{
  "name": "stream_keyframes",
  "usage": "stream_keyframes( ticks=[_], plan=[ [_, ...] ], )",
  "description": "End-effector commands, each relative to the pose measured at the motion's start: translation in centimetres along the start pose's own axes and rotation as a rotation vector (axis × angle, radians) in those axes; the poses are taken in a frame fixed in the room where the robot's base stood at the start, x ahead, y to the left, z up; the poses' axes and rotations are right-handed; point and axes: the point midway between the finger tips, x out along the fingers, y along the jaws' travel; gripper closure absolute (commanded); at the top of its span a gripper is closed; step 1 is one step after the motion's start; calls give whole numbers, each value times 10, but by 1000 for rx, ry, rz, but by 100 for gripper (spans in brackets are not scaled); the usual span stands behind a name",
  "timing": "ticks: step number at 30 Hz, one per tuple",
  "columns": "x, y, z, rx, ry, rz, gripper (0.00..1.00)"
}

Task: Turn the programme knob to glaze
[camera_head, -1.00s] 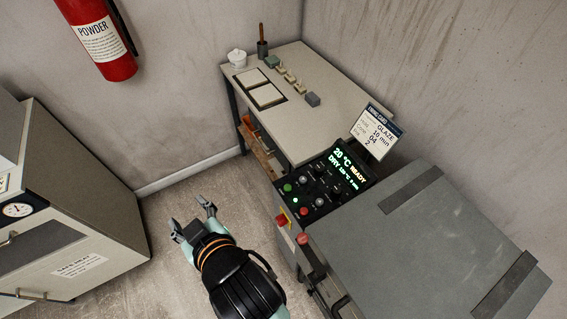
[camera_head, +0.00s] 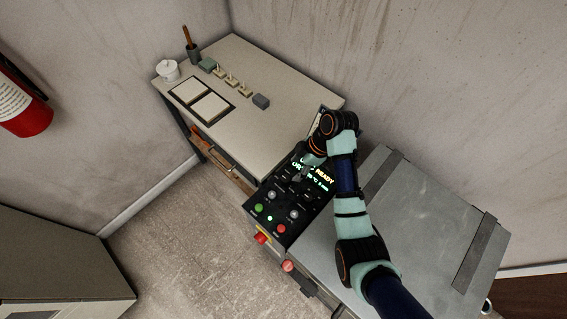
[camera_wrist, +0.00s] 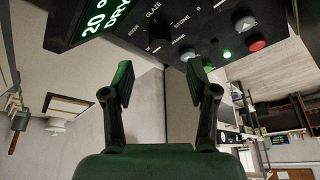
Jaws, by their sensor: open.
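The kiln's black control panel (camera_head: 274,221) carries a green-lit display (camera_head: 322,172) with READY and DRY on it. I cannot tell how far the fingertips are from the knob. In the head view my arm covers the programme knob and part of the display.
The grey kiln lid (camera_head: 425,215) lies right; a table (camera_head: 290,90) with tiles stands behind.

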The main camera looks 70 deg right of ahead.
Motion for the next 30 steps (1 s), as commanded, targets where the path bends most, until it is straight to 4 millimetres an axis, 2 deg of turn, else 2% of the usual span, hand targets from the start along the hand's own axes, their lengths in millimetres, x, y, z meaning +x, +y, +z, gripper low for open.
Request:
stream_keyframes(
  ticks=[4, 9, 13, 17, 24, 30],
  plan=[
    [16, 0, 0, 0, -1, 1, 42],
    [50, 0, 0, 0, -2, 1, 42],
    [69, 1, 0, 1, -1, 3, 42],
    [77, 1, -1, 0, -1, 5, 42],
    [78, 1, -1, 1, -1, 6, 42],
    [77, 1, -1, 1, -1, 6, 75]
  ],
)
